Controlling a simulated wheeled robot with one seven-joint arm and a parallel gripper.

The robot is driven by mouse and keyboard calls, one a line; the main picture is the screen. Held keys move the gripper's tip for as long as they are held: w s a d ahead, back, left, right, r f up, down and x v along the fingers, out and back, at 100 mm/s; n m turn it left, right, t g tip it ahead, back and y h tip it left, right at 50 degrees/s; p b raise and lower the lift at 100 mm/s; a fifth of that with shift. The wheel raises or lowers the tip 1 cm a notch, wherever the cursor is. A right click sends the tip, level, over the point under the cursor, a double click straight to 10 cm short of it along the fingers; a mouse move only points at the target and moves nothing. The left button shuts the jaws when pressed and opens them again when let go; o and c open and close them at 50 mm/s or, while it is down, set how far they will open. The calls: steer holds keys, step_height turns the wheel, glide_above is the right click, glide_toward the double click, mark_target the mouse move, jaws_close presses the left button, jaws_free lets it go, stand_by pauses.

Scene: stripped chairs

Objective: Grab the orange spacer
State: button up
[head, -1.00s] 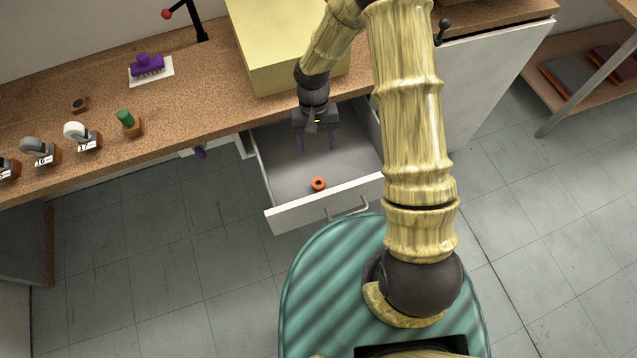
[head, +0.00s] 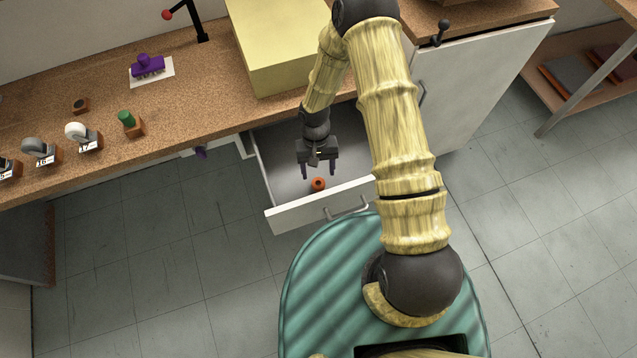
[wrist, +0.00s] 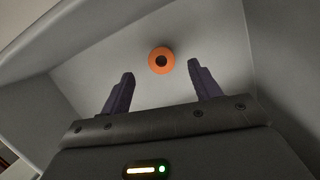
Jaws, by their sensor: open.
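The orange spacer (head: 318,184) is a small ring with a dark hole. It lies on the grey floor of the open drawer (head: 290,218), near the drawer's front panel. My gripper (head: 319,175) is over the drawer, with its two dark purple fingers pointing down, one on each side of the spacer in the head view. In the wrist view, the spacer (wrist: 161,60) is whole and in view just beyond the fingertips, between their lines. My gripper (wrist: 160,82) is open and empty there. I cannot tell its exact height above the spacer.
The drawer walls close in around my gripper, and a handle (head: 346,209) is on the front panel. A yellow box (head: 275,60) stands on the cork-like worktop (head: 190,110) above.

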mark_target(318, 185)
steer(key=shift+w+p+x, duration=0.2)
steer(key=shift+p+x, duration=0.15)
steer(key=shift+x, duration=2.25)
steer(key=c, duration=1.1)
